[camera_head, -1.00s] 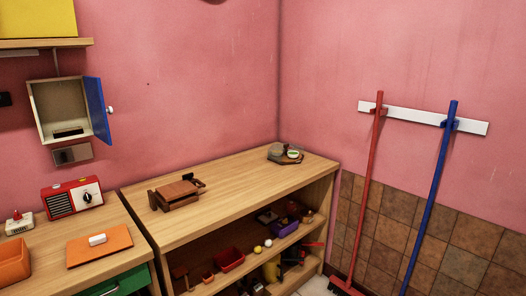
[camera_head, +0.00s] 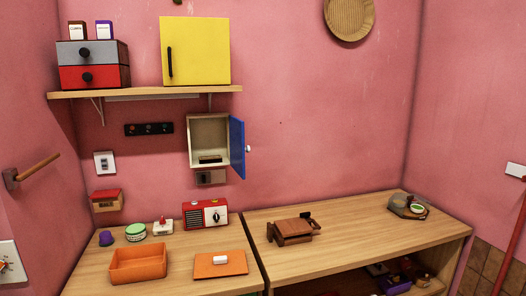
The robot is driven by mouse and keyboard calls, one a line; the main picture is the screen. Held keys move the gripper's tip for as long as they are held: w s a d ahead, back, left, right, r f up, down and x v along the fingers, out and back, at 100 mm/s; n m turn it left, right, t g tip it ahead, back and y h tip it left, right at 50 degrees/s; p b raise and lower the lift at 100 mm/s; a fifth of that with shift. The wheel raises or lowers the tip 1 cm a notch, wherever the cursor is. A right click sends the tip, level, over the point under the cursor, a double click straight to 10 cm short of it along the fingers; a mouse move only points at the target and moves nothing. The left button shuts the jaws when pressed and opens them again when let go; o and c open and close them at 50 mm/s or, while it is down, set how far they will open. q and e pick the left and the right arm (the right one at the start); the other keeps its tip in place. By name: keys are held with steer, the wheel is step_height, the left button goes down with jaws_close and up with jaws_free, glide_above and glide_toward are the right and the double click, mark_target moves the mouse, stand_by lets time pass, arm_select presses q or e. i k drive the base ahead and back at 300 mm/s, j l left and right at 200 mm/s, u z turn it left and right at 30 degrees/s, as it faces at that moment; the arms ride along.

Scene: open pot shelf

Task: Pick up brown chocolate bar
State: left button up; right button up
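I cannot clearly make out a brown chocolate bar. A small dark brown flat item (camera_head: 210,159) lies on the floor of the open wall cabinet (camera_head: 203,130); it is too small to tell what it is. A brown wooden item with a flat top and dark parts (camera_head: 292,230) stands on the right worktop. Neither of my grippers is in view.
The cabinet's blue door (camera_head: 237,148) stands open to the right. On the left worktop are an orange tray (camera_head: 138,277), an orange board (camera_head: 220,264) with a white block and a red radio (camera_head: 205,214). A shelf (camera_head: 150,91) holds a yellow cabinet (camera_head: 195,50). The right worktop is mostly clear.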

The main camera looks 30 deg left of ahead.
mark_target(210, 159)
steer(key=i+l+u, duration=0.1)
steer(key=u, duration=0.35)
steer(key=l+u, duration=0.1)
steer(key=u, duration=0.3)
steer(key=i+l+u, duration=0.1)
steer(key=u, duration=0.35)
steer(key=i+l+u, duration=0.2)
steer(key=l, duration=0.45)
steer(key=i+l+u, duration=0.2)
steer(key=l, duration=0.45)
steer(key=l+u, duration=0.2)
steer(key=l, duration=0.45)
steer(key=i+l, duration=0.1)
steer(key=i, duration=0.3)
